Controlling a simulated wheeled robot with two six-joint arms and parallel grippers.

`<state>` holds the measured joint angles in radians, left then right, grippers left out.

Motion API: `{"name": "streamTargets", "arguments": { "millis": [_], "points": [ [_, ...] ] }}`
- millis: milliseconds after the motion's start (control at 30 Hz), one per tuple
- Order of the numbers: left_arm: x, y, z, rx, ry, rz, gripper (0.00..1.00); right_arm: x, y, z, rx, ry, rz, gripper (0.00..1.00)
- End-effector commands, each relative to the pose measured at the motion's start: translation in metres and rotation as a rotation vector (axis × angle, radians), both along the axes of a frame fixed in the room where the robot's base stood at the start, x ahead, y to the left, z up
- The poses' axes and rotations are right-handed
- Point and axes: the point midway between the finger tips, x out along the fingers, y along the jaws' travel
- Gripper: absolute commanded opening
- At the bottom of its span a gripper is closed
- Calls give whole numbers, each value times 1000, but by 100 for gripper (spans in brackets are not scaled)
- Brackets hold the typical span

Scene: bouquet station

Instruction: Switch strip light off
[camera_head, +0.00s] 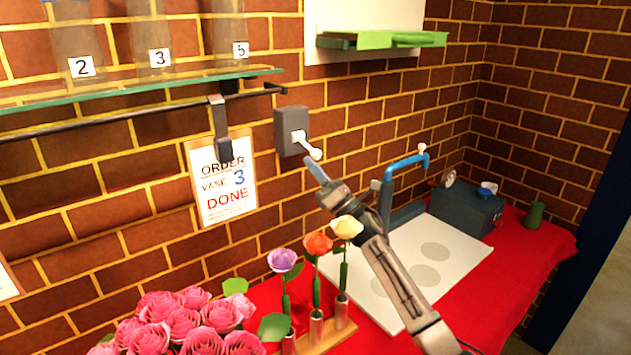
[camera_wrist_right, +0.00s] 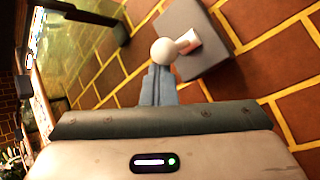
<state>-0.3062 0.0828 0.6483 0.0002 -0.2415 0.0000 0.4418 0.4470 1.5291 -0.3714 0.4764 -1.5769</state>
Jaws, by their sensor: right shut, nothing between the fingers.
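The switch is a dark grey box (camera_head: 290,132) on the brick wall, with a white lever (camera_head: 307,144) ending in a round knob. In the head view the lever points out and down to the right. In the right wrist view the box (camera_wrist_right: 195,35) and the white knob (camera_wrist_right: 165,51) are just ahead of the fingertips. My right gripper (camera_head: 316,171) is shut and empty, its blue-grey fingers just below the knob; it also shows in the right wrist view (camera_wrist_right: 158,84). I cannot tell whether they touch. My left gripper is out of view. I cannot clearly make out the strip light.
A glass shelf (camera_head: 140,90) with numbered vases is at upper left, above a dark rail. An order card (camera_head: 222,190) hangs left of the switch. Roses (camera_head: 180,322) and three single flowers stand below. A blue-handled device (camera_head: 405,163) and a white board (camera_head: 455,240) are at right.

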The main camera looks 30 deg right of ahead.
Motion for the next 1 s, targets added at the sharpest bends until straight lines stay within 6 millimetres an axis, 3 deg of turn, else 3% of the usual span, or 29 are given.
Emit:
{"name": "streamTargets", "arguments": {
  "millis": [367,400,1000],
  "points": [
    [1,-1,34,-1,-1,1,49,17,2,-22,3,4,0,0],
    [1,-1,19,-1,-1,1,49,9,-2,-36,-1,3,0,0],
    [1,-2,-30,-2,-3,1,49,-72,-38,-108,-2,5,1,0]
  ]
}}
